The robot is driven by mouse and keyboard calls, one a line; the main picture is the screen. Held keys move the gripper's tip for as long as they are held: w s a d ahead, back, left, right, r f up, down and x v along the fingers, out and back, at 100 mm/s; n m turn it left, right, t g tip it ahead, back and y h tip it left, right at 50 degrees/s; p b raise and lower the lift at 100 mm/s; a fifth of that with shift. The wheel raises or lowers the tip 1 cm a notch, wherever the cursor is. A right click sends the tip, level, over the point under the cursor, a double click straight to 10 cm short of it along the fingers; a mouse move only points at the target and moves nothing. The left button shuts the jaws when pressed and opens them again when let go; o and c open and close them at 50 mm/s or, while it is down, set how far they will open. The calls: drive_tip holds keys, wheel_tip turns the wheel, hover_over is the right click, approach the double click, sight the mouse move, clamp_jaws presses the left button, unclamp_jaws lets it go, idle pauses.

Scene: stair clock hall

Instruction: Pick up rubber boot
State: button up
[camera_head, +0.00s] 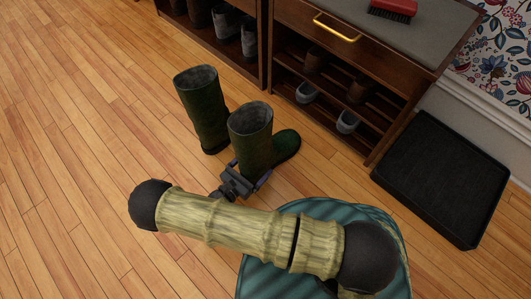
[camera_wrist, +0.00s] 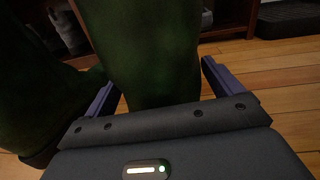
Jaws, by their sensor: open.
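Two dark green rubber boots stand upright on the wooden floor. The nearer boot (camera_head: 252,137) has its toe pointing right, and the other boot (camera_head: 203,107) stands behind it to the left. My gripper (camera_head: 252,181) is low at the near side of the nearer boot. In the wrist view, that boot's shaft (camera_wrist: 148,50) rises between the two open fingers of the gripper (camera_wrist: 160,88), with a gap on the right side. The left finger is close to the boot; I cannot tell whether it touches. The other boot (camera_wrist: 35,85) fills the left edge there.
A wooden shoe bench (camera_head: 290,50) with shoes on its shelves stands behind the boots. A red brush (camera_head: 393,9) lies on its grey cushion. A black tray (camera_head: 443,178) lies on the floor at right. The floor at left is clear.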

idle(0.5)
drive_tip(key=shift+r, duration=0.1)
drive_tip(key=c, duration=1.7)
wheel_tip(320, 180, up, 10)
drive_tip(key=p, duration=0.8)
drive_tip(key=shift+w, duration=0.1)
